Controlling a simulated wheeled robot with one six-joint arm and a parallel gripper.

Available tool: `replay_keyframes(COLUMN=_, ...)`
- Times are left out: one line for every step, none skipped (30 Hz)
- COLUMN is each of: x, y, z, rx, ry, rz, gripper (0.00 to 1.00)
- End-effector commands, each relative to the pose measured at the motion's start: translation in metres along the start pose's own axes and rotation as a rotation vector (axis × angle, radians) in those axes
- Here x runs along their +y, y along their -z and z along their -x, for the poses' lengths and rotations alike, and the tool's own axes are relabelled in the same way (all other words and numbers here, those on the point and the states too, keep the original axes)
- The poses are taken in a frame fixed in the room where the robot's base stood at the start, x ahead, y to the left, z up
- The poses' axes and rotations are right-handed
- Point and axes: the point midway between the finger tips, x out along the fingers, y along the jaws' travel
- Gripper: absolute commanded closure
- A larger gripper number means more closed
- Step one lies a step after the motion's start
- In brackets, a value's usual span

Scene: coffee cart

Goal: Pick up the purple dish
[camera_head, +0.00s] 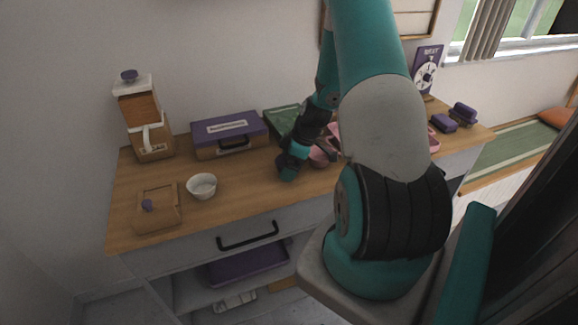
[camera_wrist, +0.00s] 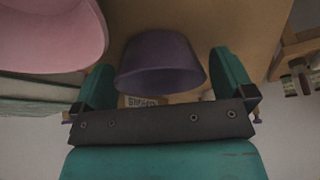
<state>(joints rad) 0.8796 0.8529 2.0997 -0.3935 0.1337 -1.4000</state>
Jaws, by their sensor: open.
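The purple dish (camera_wrist: 160,60) is a small tapered bowl in the wrist view, with its wide rim toward my gripper. My gripper (camera_wrist: 162,78) is open, with one teal finger on each side of the dish. A gap shows on the right; on the left the finger is close to the dish, and I cannot tell whether it touches. In the head view my gripper (camera_head: 288,165) is low over the wooden counter, and the dish is hidden or too dark there to make out.
A pink dish (camera_wrist: 45,30) is close on the left in the wrist view. On the counter (camera_head: 245,193) stand a white bowl (camera_head: 202,186), a lidded wooden box (camera_head: 158,212), a purple-topped case (camera_head: 230,135), a grinder-like machine (camera_head: 140,112) and purple blocks (camera_head: 443,123). My arm hides the counter's middle right.

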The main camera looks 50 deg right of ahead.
Motion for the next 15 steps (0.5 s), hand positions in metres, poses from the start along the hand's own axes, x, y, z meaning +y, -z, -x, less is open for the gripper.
replay_keyframes(x=-0.0001, y=0.0000, z=0.0000, rx=0.000, ry=0.000, rz=0.000, gripper=0.07)
replay_keyframes(x=-0.0001, y=0.0000, z=0.0000, rx=0.000, ry=0.000, rz=0.000, gripper=0.14)
replay_keyframes(x=0.0000, y=0.0000, z=0.0001, rx=0.000, ry=0.000, rz=0.000, gripper=0.23)
replay_keyframes(x=-0.0001, y=0.0001, z=0.0001, rx=0.000, ry=0.000, rz=0.000, gripper=0.30)
replay_keyframes(x=-0.0001, y=0.0001, z=0.0002, rx=0.000, ry=0.000, rz=0.000, gripper=0.37)
replay_keyframes(x=-0.0001, y=0.0001, z=0.0002, rx=0.000, ry=0.000, rz=0.000, gripper=0.42)
replay_keyframes(x=-0.0001, y=0.0001, z=0.0002, rx=0.000, ry=0.000, rz=0.000, gripper=0.42)
replay_keyframes(x=0.0000, y=0.0002, z=0.0003, rx=0.000, ry=0.000, rz=0.000, gripper=0.43)
replay_keyframes(x=0.0000, y=0.0001, z=0.0004, rx=0.000, ry=0.000, rz=0.000, gripper=0.43)
replay_keyframes(x=0.0000, y=0.0002, z=0.0004, rx=0.001, ry=0.000, rz=0.000, gripper=0.43)
replay_keyframes(x=0.0000, y=0.0002, z=0.0004, rx=0.001, ry=0.000, rz=0.000, gripper=0.43)
replay_keyframes(x=0.0000, y=0.0002, z=0.0004, rx=0.001, ry=0.000, rz=0.000, gripper=0.43)
replay_keyframes(x=0.0000, y=0.0002, z=0.0006, rx=0.001, ry=0.000, rz=0.000, gripper=0.43)
replay_keyframes(x=0.0001, y=0.0004, z=0.0009, rx=0.001, ry=0.000, rz=0.000, gripper=0.43)
replay_keyframes(x=0.0002, y=0.0007, z=0.0017, rx=0.001, ry=0.000, rz=0.000, gripper=0.43)
